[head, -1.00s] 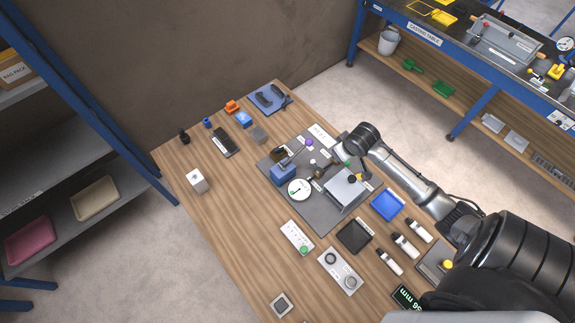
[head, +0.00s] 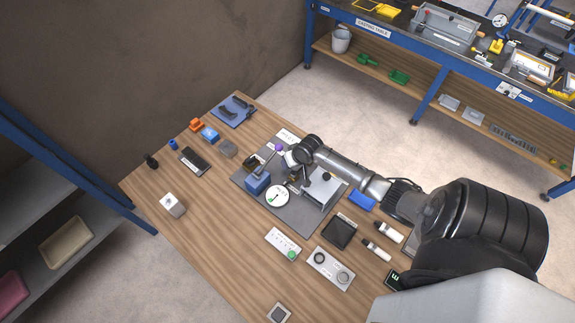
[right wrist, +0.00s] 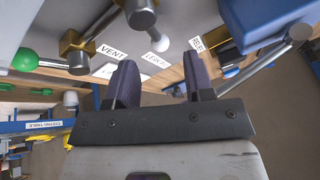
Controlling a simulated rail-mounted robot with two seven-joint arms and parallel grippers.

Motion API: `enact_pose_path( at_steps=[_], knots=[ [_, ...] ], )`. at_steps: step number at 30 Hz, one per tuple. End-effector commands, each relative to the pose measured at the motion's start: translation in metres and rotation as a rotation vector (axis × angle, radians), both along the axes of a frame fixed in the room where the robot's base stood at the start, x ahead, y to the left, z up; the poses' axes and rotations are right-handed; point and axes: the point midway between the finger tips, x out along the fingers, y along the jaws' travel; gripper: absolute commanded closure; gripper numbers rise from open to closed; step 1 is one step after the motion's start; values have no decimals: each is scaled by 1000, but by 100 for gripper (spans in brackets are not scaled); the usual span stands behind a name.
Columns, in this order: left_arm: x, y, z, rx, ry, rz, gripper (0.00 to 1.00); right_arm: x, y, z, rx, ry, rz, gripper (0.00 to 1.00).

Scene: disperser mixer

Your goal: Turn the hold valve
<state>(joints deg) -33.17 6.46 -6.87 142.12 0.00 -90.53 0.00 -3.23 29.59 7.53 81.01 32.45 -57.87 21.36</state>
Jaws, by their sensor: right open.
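The disperser rig stands on a grey plate (head: 302,223), with a blue block (head: 258,184), a round white gauge (head: 277,197) and a silver box (head: 322,192). My right gripper (right wrist: 160,80) is open, with two dark fingers apart and nothing between them. In the right wrist view it faces brass valve fittings (right wrist: 75,46), a green ball knob (right wrist: 25,60), a white ball knob (right wrist: 160,42) and a VENT label (right wrist: 110,51). I cannot tell which valve is the hold valve. In the head view my right wrist hides part of the valves. My left gripper is out of view.
A purple knob (head: 279,147) stands up close beside my right wrist. A black tray (head: 340,232), white bottles (head: 376,250) and control boxes (head: 330,268) lie near the rig.

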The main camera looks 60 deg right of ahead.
Motion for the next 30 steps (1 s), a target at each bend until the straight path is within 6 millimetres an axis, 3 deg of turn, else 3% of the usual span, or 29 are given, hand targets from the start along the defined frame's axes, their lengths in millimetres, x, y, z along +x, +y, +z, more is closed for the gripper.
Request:
enact_pose_path(
  at_steps=[9, 23, 30],
  knots=[
    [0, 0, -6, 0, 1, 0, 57, 14, -1, -30, 0, 0, 0, 52],
    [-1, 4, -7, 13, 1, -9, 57, 17, -2, -36, -1, -1, 1, 52],
    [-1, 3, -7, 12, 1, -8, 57, 17, -2, -36, 0, 0, 1, 73]
  ],
)
